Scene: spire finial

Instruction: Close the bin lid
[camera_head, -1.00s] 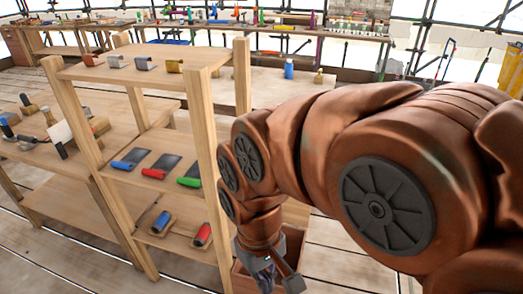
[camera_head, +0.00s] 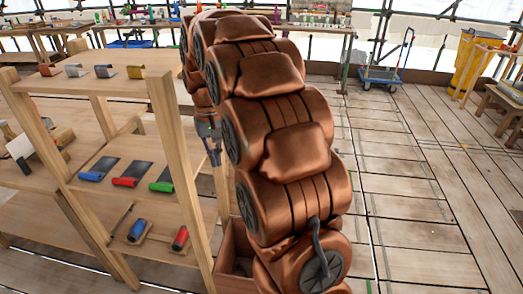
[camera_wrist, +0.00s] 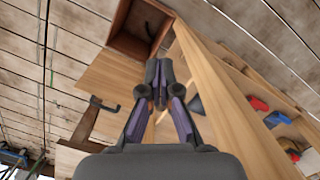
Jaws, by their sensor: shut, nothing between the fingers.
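The bin looks like a brown wooden box (camera_head: 235,238) on the floor beside the shelf unit, partly hidden behind my arm. In the wrist view the open-topped box (camera_wrist: 130,48) shows at the top, with a dark item inside it. No lid covers its opening there. A pale wooden panel lies just below it in that view; I cannot tell whether this is the lid or a shelf board. My gripper (camera_head: 213,150) points down, right of the shelf post and above and behind the box. In the wrist view its fingers (camera_wrist: 160,92) are together and hold nothing.
The wooden shelf unit (camera_head: 180,165) stands close left of my gripper, with red, blue and green handled tools on its boards. A dark hook-like handle (camera_wrist: 104,104) shows left of the fingers. Open plank floor (camera_head: 410,200) lies to the right; a blue trolley (camera_head: 381,76) stands further back.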

